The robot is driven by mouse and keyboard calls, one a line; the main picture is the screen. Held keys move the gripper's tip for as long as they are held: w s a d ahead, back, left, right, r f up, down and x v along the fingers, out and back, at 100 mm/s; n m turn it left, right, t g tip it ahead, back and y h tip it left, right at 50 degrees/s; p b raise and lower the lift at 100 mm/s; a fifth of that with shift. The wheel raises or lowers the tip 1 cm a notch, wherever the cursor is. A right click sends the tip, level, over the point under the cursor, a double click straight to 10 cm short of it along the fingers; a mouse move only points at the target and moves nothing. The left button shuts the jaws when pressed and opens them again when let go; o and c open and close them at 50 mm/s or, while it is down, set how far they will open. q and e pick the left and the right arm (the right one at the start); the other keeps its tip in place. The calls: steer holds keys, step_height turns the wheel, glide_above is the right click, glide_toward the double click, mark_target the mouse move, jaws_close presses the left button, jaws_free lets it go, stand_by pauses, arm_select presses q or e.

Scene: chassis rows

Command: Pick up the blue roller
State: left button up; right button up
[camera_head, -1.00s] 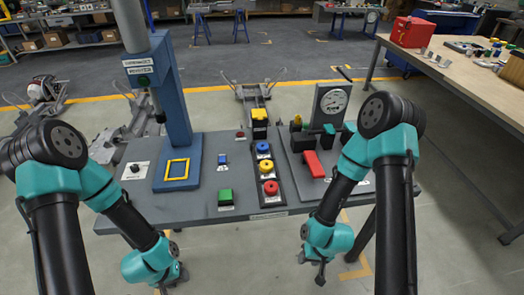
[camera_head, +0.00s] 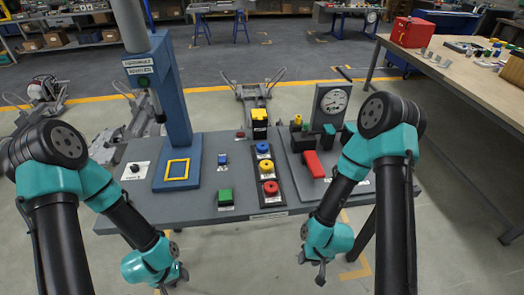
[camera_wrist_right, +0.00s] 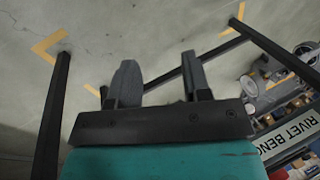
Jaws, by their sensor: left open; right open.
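A blue round piece (camera_head: 262,148), which looks like the blue roller, sits at the far end of a black rack (camera_head: 256,189) on the grey bench. A yellow round piece (camera_head: 266,167) and a red one (camera_head: 271,187) sit nearer in the same rack. My left gripper (camera_head: 172,284) hangs low at the bottom edge, below the bench front, and its fingers are hard to make out. My right gripper (camera_head: 319,273) hangs below the bench front, right of the rack. In the right wrist view its fingers (camera_wrist_right: 157,78) are apart, with nothing between them.
A blue press column (camera_head: 177,110) stands at the bench's left, with a yellow square frame (camera_head: 178,168) on its base. A dial gauge (camera_head: 335,98) and red handle (camera_head: 314,164) stand right. Bench legs (camera_wrist_right: 55,110) flank my right gripper.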

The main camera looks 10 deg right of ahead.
steer(key=o, duration=0.8)
